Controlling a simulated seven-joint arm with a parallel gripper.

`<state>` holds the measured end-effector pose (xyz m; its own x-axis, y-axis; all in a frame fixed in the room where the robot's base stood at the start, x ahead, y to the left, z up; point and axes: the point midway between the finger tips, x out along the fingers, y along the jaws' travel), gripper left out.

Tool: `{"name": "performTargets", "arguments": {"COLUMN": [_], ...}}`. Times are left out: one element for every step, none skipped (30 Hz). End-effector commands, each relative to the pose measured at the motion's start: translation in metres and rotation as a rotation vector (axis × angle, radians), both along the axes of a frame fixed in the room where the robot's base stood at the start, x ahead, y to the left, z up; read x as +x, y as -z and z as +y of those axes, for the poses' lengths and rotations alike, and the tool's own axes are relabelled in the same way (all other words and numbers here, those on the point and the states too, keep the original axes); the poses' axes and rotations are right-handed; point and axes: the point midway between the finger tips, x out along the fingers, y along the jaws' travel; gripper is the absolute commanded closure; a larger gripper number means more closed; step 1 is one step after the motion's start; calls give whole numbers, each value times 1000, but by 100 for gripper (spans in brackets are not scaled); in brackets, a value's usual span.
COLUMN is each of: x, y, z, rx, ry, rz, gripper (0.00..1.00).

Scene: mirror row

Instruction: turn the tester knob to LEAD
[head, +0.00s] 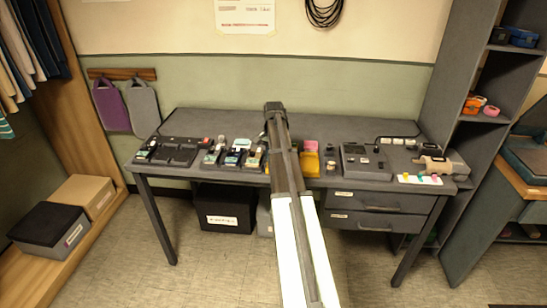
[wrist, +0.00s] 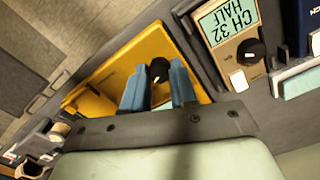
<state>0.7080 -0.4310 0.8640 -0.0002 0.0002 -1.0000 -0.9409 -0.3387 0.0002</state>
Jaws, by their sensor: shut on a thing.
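The yellow tester (wrist: 113,76) lies under my gripper in the wrist view. Its small black knob (wrist: 159,70) stands between the two blue fingertips of my gripper (wrist: 158,72). The fingers are shut on the knob from both sides. A small pale mark shows on the knob, but I cannot read any label around it, so its setting cannot be told. In the head view my own arm reaches over the desk and hides the gripper, the knob and most of the tester.
Beside the tester, a tan device (wrist: 238,50) has a display reading "CH 32 HALF" and its own black knob (wrist: 250,52). On the desk (head: 225,118), a dark charger-like unit (head: 176,152) stands left and a grey box (head: 362,161) right. The desk's back strip is clear.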

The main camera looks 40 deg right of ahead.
Motion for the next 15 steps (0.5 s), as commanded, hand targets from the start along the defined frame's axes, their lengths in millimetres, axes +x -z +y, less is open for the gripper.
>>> {"name": "performTargets", "arguments": {"x": [0, 0, 0, 0, 0, 0, 0, 0, 0, 0, 0, 0, 0, 0, 0], "y": [0, 0, 0, 0, 0, 0, 0, 0, 0, 0, 0, 0, 0, 0, 0], "z": [0, 0, 0, 0, 0, 0, 0, 0, 0, 0, 0, 0, 0, 0, 0], "rx": [-1, -1, -1, -1, -1, -1, -1, -1, -1, -1, -1, -1, -1, -1, -1], "ry": [40, 65, 96, 118, 140, 167, 187, 205, 228, 244, 258, 277, 288, 299, 313], "rz": [0, -1, -1, -1, -1, -1, -1, -1, -1, -1, -1, -1, -1, -1, -1], "gripper": [100, 100, 100, 100, 100, 100, 100, 100, 100, 100, 100, 100, 100, 100, 100]}}
